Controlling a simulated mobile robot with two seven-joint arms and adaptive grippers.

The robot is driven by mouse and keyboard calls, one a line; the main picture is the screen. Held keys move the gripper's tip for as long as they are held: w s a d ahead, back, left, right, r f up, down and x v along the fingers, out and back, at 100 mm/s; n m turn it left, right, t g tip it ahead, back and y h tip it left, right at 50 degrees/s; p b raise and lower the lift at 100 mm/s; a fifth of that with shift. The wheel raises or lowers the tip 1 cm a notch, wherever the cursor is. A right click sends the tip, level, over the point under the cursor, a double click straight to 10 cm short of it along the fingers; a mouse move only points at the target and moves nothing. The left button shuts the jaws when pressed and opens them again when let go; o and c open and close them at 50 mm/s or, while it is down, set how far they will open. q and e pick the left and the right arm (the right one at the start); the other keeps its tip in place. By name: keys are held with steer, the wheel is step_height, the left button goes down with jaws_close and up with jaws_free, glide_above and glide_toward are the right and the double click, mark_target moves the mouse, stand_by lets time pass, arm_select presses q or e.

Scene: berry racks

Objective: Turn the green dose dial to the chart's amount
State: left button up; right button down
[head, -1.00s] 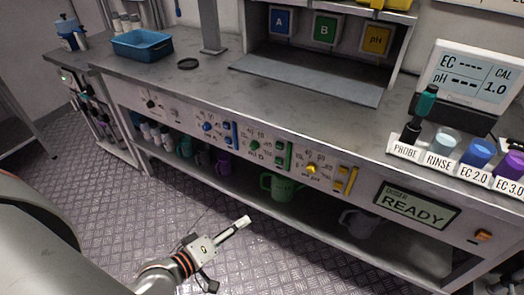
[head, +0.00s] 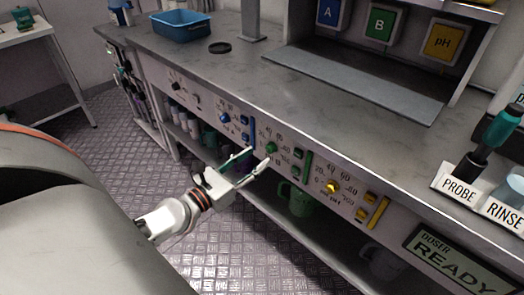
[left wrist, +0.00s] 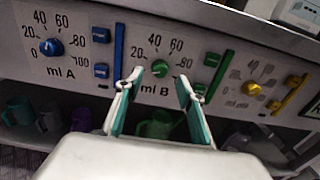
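The green dose dial (head: 271,148) is on the bench's front panel, between the blue dial (head: 225,118) and the yellow dial (head: 333,187). In the left wrist view the green dial (left wrist: 160,68) sits above the label "ml B", with a scale showing 20, 40, 60 and 80. My left gripper (head: 254,160) is open in front of the panel, just left of and below the green dial. In the left wrist view its two fingers (left wrist: 158,84) stand on either side of the dial, apart from it. No chart is readable. My right gripper is not in view.
Green buttons (left wrist: 211,59) and a green bar sit right of the dial. The display (head: 459,254) reads "DOSER READY". A probe (head: 492,136) stands on the bench at the right.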

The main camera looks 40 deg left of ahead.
mark_target(268, 150)
arm_select(q)
steer(key=shift+w+d+f+p, duration=0.1)
steer(key=shift+w+p, duration=0.1)
steer(key=shift+w, duration=0.9)
steer(key=shift+w+d+f+p, duration=0.1)
steer(key=shift+w+p, duration=0.1)
steer(key=shift+w, duration=0.9)
jaws_close()
